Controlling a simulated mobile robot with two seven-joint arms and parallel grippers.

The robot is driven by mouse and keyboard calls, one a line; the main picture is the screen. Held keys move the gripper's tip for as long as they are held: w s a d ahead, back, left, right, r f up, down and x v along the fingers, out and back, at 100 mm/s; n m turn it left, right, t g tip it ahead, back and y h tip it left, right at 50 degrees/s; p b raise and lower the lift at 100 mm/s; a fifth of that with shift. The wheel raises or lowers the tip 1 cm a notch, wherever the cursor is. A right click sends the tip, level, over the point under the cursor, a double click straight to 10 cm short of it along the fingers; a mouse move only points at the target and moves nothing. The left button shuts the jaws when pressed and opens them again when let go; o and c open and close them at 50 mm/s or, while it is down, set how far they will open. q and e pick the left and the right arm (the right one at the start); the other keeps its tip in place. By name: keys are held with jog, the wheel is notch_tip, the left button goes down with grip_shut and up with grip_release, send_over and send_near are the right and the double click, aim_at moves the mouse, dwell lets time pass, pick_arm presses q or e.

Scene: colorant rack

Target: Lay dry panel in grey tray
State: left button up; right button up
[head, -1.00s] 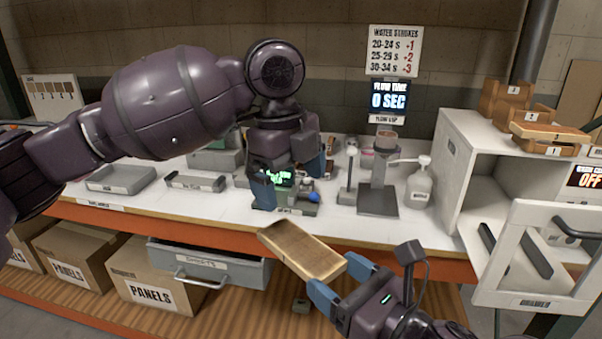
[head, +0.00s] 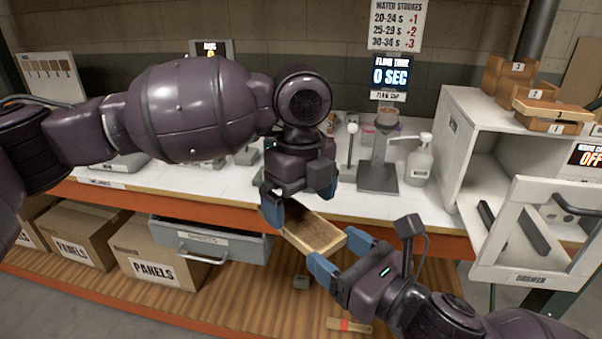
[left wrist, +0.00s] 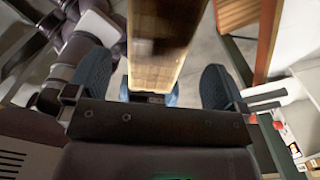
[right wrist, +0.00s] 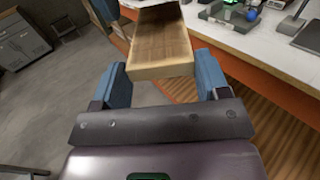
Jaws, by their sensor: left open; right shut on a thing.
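The wooden panel (head: 314,236) is held tilted in front of the bench edge. My right gripper (head: 340,254) is shut on its near right end; the right wrist view also shows the panel (right wrist: 160,50) between the fingers. My left gripper (head: 300,200) is open at the panel's far left end. In the left wrist view the panel (left wrist: 165,45) lies between the spread left fingers, with a gap seen at the left one. A grey tray (head: 125,164) on the left of the bench is mostly hidden behind my left arm. I cannot tell whether the panel is dry.
The grey drawer (head: 210,241) stands open below the bench edge, left of the panel. A white cabinet (head: 455,150) with its door (head: 540,235) open is at right. The flow cup stand (head: 378,177) and a pump bottle (head: 418,165) are behind. Panel boxes (head: 152,268) sit below.

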aim_at(301, 219)
pick_arm(q)
jog(key=shift+f, duration=1.75)
jog(key=c, duration=1)
jog(key=shift+c, duration=0.3)
pick_arm(e)
jog(key=o, duration=1)
jog(key=shift+o, duration=0.2)
